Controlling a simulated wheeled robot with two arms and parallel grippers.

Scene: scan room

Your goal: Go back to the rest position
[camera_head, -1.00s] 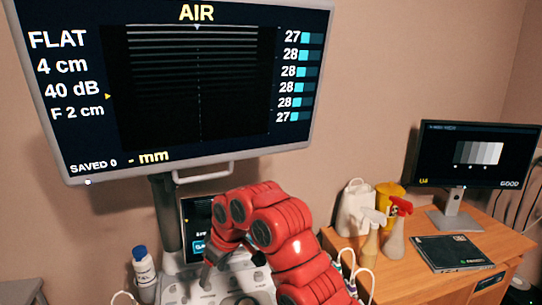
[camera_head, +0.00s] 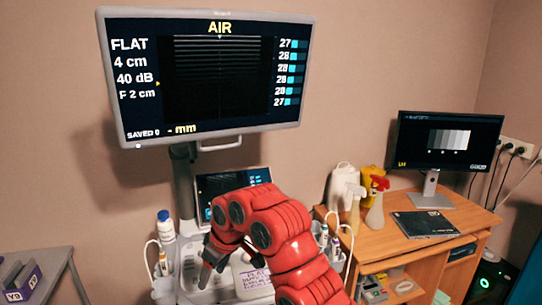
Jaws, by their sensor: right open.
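My right arm comes in red from the bottom, and its dark right gripper (camera_head: 206,276) points down over the control panel (camera_head: 188,262) of the scanner cart. The jaws are open. I see nothing between them, though the arm hides part of the panel. I cannot tell whether the fingertips touch it. The large scanner monitor (camera_head: 142,112) reads AIR, FLAT, 4 cm, 40 dB and F 2 cm. A smaller tilted screen (camera_head: 232,181) stands below it, partly behind my arm. My left gripper is out of view.
A white bottle with a blue cap (camera_head: 166,228) stands at the cart's left side. Probes (camera_head: 335,245) hang at its right. A wooden desk (camera_head: 375,240) on the right holds spray bottles (camera_head: 375,208), a monitor (camera_head: 448,140) and a dark folder (camera_head: 425,223). A grey table (camera_head: 52,262) stands at left.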

